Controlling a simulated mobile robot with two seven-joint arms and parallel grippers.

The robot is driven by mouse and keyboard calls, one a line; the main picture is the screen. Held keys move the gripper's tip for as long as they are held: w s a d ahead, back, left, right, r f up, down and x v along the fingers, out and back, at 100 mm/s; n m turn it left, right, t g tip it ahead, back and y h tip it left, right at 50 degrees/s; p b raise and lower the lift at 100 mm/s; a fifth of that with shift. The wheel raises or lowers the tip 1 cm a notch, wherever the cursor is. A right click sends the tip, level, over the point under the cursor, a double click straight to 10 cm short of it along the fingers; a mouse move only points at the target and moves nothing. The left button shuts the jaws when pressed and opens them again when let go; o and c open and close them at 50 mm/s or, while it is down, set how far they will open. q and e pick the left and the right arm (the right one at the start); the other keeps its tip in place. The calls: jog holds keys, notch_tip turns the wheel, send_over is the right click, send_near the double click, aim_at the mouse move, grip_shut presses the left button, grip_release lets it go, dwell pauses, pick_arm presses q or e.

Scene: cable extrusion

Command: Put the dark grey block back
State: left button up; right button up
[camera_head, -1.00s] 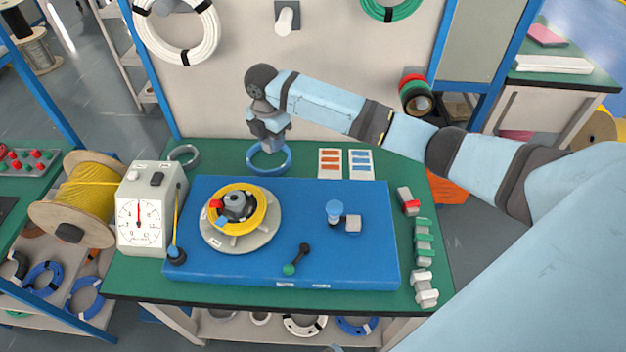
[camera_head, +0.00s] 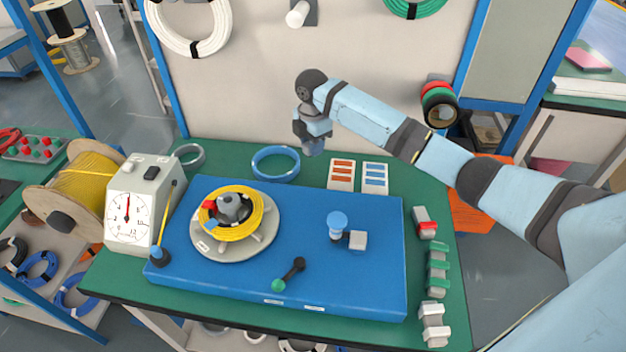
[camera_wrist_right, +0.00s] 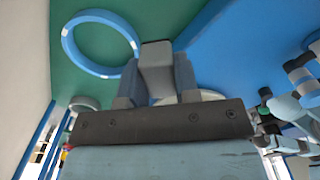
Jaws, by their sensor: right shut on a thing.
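My right gripper (camera_head: 314,149) is above the back of the green table, a little right of the blue ring. In the right wrist view its fingers are shut on a grey block (camera_wrist_right: 157,66), which sticks out past the fingertips. The block is held above the table. In the head view the gripper mostly hides it, and its exact shade is hard to tell. My left gripper is out of view.
The blue ring (camera_head: 255,163) lies on the table's back edge, near two label cards (camera_head: 341,174). A blue board (camera_head: 370,285) carries a yellow cable coil (camera_head: 258,214), a blue-topped knob (camera_head: 337,219) and a light grey block (camera_head: 357,240). Several blocks (camera_head: 438,257) line the right edge.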

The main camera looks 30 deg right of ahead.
aim_at(313, 185)
notch_tip(313, 185, down, 12)
jog(key=shift+f+b, duration=0.15)
jog(key=shift+b, duration=0.35)
jog(key=shift+f, duration=0.15)
jog(key=o, duration=0.9)
notch_tip(313, 185, up, 12)
jog(key=shift+r+p, duration=0.15)
jog(key=shift+p, duration=0.45)
